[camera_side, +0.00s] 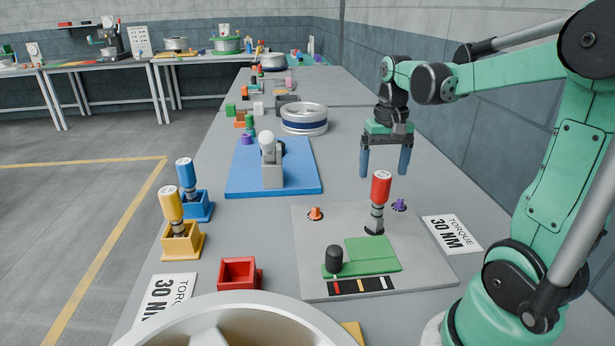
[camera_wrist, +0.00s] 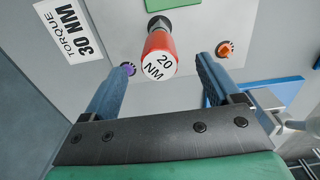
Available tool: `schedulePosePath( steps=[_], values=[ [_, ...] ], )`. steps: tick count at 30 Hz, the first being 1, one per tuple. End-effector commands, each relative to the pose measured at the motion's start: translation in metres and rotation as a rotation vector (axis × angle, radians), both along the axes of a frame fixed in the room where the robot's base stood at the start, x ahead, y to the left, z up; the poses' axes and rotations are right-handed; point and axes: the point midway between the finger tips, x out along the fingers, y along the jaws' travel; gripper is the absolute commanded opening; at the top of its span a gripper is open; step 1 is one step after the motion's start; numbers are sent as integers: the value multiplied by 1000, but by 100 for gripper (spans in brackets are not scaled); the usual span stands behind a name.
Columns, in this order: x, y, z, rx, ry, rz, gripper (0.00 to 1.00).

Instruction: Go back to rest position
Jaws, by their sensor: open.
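My gripper (camera_side: 385,168) is open and empty, pointing down, with its two blue fingers (camera_wrist: 165,78) apart. It hangs above the red screwdriver (camera_side: 380,192), which stands upright on the grey plate (camera_side: 310,278). In the wrist view the screwdriver (camera_wrist: 159,55) shows its white top marked 20 NM, framed between the fingers and apart from them.
An orange knob (camera_side: 316,213) and a purple knob (camera_side: 399,204) flank the screwdriver. A green block with a black knob (camera_side: 334,260) lies in front. Blue (camera_side: 186,175) and yellow (camera_side: 171,205) screwdrivers stand in holders at left, near an empty red holder (camera_side: 239,274). A large wheel (camera_side: 240,318) fills the front.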

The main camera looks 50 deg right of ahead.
Motion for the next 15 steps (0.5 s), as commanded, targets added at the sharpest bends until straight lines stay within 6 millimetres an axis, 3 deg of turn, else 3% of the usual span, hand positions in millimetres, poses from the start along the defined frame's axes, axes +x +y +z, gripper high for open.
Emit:
schedulePosePath(
  steps=[4, 7, 15],
  values=[
    [3, 6, 9, -12, -16, 33, 83],
    [13, 25, 13, -51, -73, 138, 83],
    [24, 116, 10, -184, -353, 511, 83]
  ],
)
